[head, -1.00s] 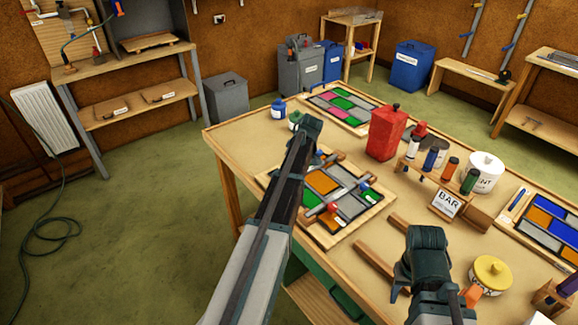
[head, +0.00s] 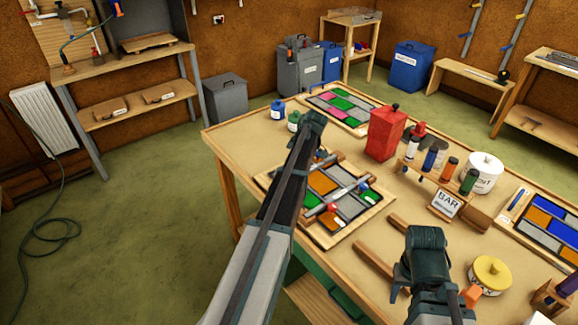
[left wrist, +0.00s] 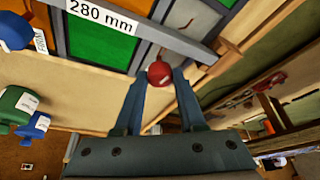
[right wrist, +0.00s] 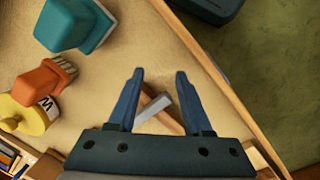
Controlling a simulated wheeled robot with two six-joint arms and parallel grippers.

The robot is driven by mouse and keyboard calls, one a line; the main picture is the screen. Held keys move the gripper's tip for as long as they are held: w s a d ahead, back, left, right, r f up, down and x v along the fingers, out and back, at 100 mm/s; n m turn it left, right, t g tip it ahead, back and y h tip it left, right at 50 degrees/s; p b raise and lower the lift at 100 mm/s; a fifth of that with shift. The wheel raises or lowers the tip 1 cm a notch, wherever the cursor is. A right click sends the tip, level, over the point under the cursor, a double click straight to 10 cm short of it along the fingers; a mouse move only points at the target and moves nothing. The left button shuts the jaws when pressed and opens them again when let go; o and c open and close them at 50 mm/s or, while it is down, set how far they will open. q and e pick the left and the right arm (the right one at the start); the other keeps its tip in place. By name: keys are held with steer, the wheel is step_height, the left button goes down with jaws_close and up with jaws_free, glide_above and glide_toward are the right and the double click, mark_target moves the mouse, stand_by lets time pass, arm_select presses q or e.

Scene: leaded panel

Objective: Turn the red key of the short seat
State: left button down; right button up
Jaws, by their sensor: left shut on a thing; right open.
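A red key (left wrist: 160,73) stands between my left fingertips in the left wrist view, close beside a grey bar with a "280 mm" label (left wrist: 101,15). My left gripper (left wrist: 160,82) is shut on this key. In the head view my left arm hides this key and the fingers. The leaded panel (head: 322,183) lies on the table with coloured panes. My right gripper (right wrist: 160,78) is open and empty over the table.
A red canister (head: 385,133), a rack of coloured tubes (head: 437,172) and a "BAR" sign (head: 447,204) stand right of the panel. Wooden bars (head: 378,262) lie in front. Green and blue bottles (head: 278,108) stand behind the panel. A yellow-lidded jar (head: 490,272) is near my right gripper.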

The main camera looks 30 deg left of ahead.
arm_select(q)
steer(key=shift+d, duration=0.1)
steer(key=c, duration=0.5)
jaws_free()
steer(key=shift+r, duration=0.1)
steer(key=s+p+v, duration=0.1)
steer(key=p+v, duration=1.1)
steer(key=v, duration=0.1)
steer(key=shift+w+r+p, duration=0.35)
steer(key=shift+w+p, duration=0.05)
steer(key=shift+w, duration=0.05)
arm_select(e)
step_height(320, 180, up, 13)
steer(key=shift+f, duration=0.15)
arm_select(q)
steer(key=shift+d+f, duration=0.1)
